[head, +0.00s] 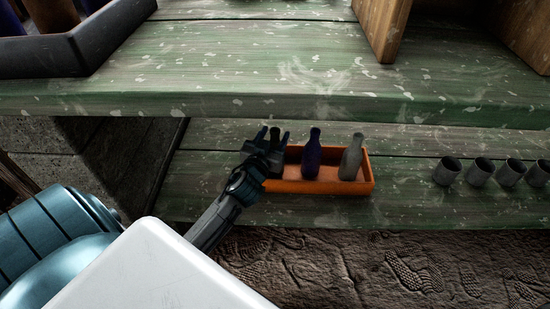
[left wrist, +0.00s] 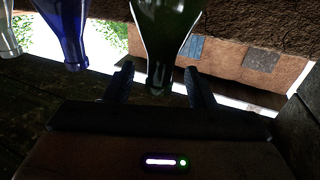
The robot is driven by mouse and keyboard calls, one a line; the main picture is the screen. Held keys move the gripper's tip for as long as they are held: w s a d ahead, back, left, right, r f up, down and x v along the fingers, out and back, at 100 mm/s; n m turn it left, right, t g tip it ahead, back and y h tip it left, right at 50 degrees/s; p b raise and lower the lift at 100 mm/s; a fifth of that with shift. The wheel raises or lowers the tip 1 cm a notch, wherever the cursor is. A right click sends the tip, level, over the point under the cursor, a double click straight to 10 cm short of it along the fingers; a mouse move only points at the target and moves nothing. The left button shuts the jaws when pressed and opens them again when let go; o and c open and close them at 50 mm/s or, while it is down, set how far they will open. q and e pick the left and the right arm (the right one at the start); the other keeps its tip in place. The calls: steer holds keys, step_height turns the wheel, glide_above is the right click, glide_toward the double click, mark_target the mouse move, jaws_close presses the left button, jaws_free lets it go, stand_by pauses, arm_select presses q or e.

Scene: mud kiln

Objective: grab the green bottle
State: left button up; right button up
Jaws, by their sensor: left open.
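The green bottle (left wrist: 165,35) appears large and dark in the left wrist view, where bottles show neck-down. Its neck lies between the two fingers of my left gripper (left wrist: 159,72), with gaps at the sides. In the head view the gripper (head: 273,135) is at the left end of an orange tray (head: 325,187), and the bottle's dark neck (head: 274,133) shows between the fingers; its body is mostly hidden by the gripper. The gripper is open. My right gripper is not in view.
A dark blue bottle (head: 313,158) and a pale clear bottle (head: 351,158) stand in the tray, right of the gripper. Several grey cups (head: 447,171) stand farther right on the lower green shelf. The upper shelf (head: 250,90) overhangs behind the tray.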

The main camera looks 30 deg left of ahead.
arm_select(q)
steer(key=shift+w+a, duration=0.1)
steer(key=shift+w, duration=0.45)
jaws_close()
steer(key=shift+r, duration=0.2)
